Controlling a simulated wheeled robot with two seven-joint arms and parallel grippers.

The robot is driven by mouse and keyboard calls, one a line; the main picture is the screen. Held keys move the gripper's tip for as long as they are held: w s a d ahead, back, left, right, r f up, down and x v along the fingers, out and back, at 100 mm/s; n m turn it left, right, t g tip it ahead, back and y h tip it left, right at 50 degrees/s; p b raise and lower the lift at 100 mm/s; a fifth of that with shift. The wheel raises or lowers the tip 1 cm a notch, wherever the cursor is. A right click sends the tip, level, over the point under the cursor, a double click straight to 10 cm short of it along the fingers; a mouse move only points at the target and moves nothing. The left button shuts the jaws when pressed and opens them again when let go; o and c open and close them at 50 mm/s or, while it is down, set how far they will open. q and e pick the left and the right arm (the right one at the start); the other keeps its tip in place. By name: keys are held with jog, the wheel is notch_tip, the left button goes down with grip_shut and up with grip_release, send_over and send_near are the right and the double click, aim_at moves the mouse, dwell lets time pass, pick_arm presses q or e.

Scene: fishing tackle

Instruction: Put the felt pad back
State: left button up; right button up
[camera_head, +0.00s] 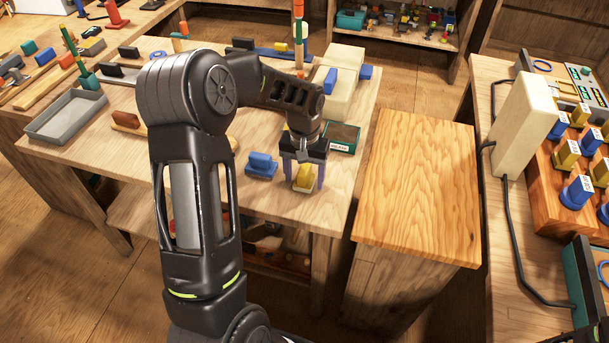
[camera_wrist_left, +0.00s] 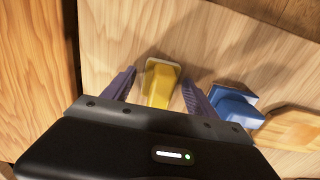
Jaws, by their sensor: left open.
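A small block with a yellow grip on a pale base (camera_head: 304,180) stands on the wooden table near its front edge; it also shows in the left wrist view (camera_wrist_left: 160,84). I cannot tell for sure whether it is the felt pad. My left gripper (camera_head: 303,184) is open, pointing down, with one finger on each side of the yellow grip. The left wrist view shows gaps between the fingers (camera_wrist_left: 158,82) and the grip. A green-rimmed, labelled tray (camera_head: 356,147) with a dark inside lies just behind the gripper. My right gripper is not in view.
A blue-gripped block (camera_head: 261,166) stands close left of the gripper; it also shows in the left wrist view (camera_wrist_left: 232,104). A cream box (camera_head: 341,95) stands behind. A bare wooden cabinet top (camera_head: 418,180) is at the right. A grey tray (camera_head: 63,117) lies at the left.

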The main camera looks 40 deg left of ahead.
aim_at(304, 168)
pick_arm(q)
notch_tip(304, 168, up, 12)
jog(key=shift+r, duration=0.2)
dwell(0.4)
jog(key=shift+f, duration=0.1)
dwell(0.8)
